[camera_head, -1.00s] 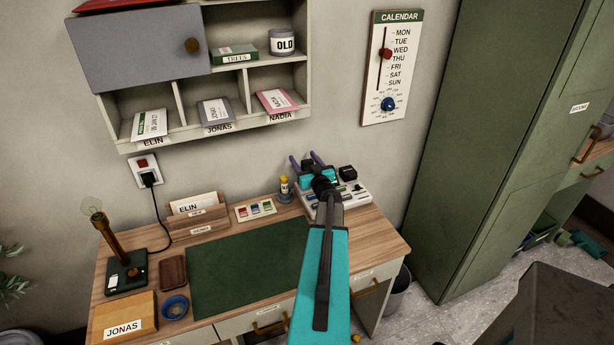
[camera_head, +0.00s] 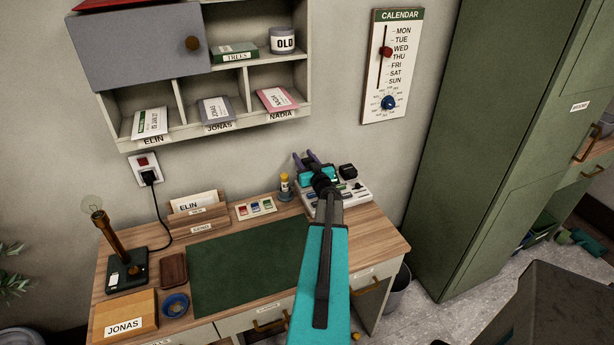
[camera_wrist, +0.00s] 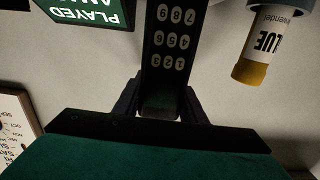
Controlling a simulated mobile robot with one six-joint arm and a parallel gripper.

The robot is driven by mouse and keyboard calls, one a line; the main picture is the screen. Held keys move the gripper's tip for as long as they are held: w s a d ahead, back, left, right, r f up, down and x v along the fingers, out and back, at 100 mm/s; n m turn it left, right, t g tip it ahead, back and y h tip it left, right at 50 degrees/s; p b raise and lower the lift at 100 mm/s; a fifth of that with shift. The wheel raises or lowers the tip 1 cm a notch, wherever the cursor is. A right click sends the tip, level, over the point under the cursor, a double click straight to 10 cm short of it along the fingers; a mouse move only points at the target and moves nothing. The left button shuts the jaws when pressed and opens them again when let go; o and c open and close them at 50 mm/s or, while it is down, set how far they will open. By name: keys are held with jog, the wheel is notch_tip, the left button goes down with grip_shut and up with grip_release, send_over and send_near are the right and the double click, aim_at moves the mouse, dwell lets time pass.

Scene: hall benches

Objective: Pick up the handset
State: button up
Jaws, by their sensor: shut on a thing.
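The handset (camera_wrist: 171,45) is dark with pale number keys. In the wrist view it stands between the two dark fingers of my gripper (camera_wrist: 160,105), which are shut on it. In the head view my gripper (camera_head: 306,159) is over the back right of the desk, at the pale phone unit (camera_head: 352,194). There the handset is largely hidden by my gripper and arm. I cannot tell whether the handset is clear of the unit.
A yellow-capped glue stick (camera_head: 285,184) stands just left of my gripper; it also shows in the wrist view (camera_wrist: 262,45). A colour card (camera_head: 256,208) and letter holder (camera_head: 197,208) are further left. The green desk mat (camera_head: 245,265) is clear. Wall shelves (camera_head: 215,125) hang above.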

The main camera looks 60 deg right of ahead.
jog(key=shift+r, duration=0.15)
grip_shut()
notch_tip(320, 180, up, 3)
jog(key=shift+r+b, duration=0.2)
jog(key=shift+b, duration=0.4)
jog(key=r+p+v, duration=0.1)
jog(key=p+v, duration=0.2)
jog(key=v, duration=1.3)
jog(key=shift+r, duration=0.3)
jog(key=shift+a, duration=0.1)
